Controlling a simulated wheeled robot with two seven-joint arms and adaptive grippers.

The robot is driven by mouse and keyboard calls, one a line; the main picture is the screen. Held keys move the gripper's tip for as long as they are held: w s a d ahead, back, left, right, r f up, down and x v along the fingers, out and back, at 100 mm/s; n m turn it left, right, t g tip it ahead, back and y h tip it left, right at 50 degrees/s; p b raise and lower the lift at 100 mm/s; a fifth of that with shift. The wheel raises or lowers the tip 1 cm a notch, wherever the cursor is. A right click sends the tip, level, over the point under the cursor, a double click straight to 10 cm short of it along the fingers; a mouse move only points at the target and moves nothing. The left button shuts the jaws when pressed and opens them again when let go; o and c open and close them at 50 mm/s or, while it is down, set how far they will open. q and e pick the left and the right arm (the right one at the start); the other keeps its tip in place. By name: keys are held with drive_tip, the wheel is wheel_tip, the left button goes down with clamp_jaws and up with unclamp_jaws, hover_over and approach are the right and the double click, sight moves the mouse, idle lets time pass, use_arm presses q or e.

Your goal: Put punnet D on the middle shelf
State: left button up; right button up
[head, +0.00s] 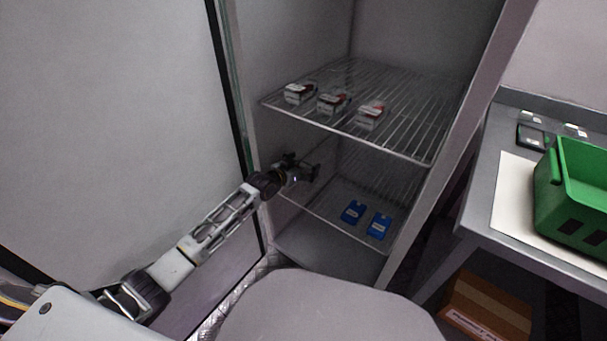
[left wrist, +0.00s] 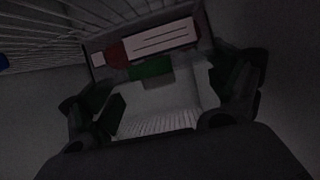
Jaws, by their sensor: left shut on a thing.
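My left gripper (head: 300,172) reaches into the open cabinet, between the upper wire shelf (head: 395,148) and the lower wire shelf (head: 325,212). In the left wrist view, my left gripper (left wrist: 165,108) is shut on a punnet (left wrist: 165,98) with a white and red label and a green patch; I cannot read its letter. In the head view the held punnet is hidden or too small to make out. Wire bars run beside it in the wrist view; I cannot tell whether it touches them. My right gripper is not in view.
Three punnets (head: 333,102) stand on the upper shelf. Two blue packs (head: 353,212) lie on the lower shelf, which has bare room to their left. The cabinet wall (head: 262,100) is close to my left arm. A green crate (head: 548,185) stands on the right counter.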

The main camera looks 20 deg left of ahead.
use_arm(q)
wheel_tip(320, 180, down, 2)
drive_tip(key=shift+f+b, duration=0.1)
drive_tip(key=shift+b, duration=0.5)
drive_tip(key=shift+f+b, duration=0.3)
drive_tip(key=shift+f, duration=0.45)
drive_tip(key=o, duration=0.8)
drive_tip(key=shift+f, duration=0.1)
drive_tip(key=shift+s, duration=0.1)
